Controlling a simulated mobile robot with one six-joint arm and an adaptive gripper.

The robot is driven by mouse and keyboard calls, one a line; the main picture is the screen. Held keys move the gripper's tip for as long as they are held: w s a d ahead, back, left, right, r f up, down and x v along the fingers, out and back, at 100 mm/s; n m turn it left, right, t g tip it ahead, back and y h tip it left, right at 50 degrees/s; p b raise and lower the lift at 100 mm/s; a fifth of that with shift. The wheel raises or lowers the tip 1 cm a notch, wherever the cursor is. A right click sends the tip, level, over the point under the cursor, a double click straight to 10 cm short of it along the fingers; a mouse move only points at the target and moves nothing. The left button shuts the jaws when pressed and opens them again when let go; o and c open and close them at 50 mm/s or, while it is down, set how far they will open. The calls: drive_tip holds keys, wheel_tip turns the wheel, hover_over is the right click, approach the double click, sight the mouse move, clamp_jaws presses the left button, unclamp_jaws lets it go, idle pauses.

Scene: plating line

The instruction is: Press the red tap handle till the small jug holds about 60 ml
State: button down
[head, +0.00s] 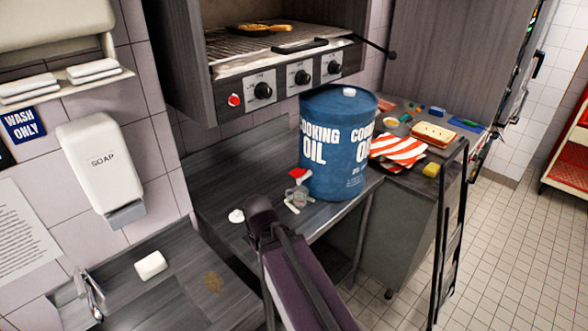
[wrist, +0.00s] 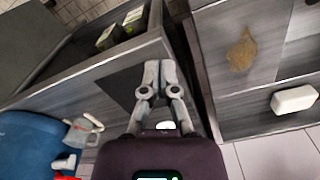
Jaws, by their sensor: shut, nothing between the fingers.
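The red tap handle (head: 300,175) shows low on the front of the blue cooking oil drum (head: 340,145). The small see-through jug (head: 298,196) is on the grey counter just below it, close to the drum. In the wrist view the jug (wrist: 82,132) is left of my gripper, beside the drum (wrist: 28,145). Only a bit of red (wrist: 66,177) shows at the bottom edge there. My gripper (wrist: 157,66) is shut and empty, apart from the jug and the tap. In the head view my arm hides most of it. I cannot tell the jug's level.
A sink counter with a white block (head: 151,265) and a brown stain (head: 213,282) is at the left. A grill oven (head: 285,75) overhangs the back of the counter. A striped cloth (head: 398,150) lies right of the drum. Floor is free at the right.

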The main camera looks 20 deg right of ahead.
drive_tip(key=shift+w, duration=0.1)
drive_tip(key=m+t+h+p, duration=0.3)
drive_tip(key=m+h+p, duration=0.55)
drive_tip(key=m, duration=0.55)
approach(298, 171)
drive_tip(key=w+v, duration=0.1)
drive_tip(key=v, duration=0.2)
drive_tip(key=shift+s+r, duration=0.15)
drive_tip(key=shift+s, duration=0.5)
drive_tip(key=b+x, duration=0.5)
drive_tip(key=x, duration=0.2)
drive_tip(key=shift+w+f+b, duration=0.1)
drive_tip(key=shift+f+b, duration=0.2)
drive_tip(key=shift+f, duration=0.05)
drive_tip(key=shift+b+x, duration=0.75)
drive_tip(key=shift+x, duration=0.45)
drive_tip(key=shift+d+r, duration=0.1)
drive_tip(key=shift+r, duration=0.05)
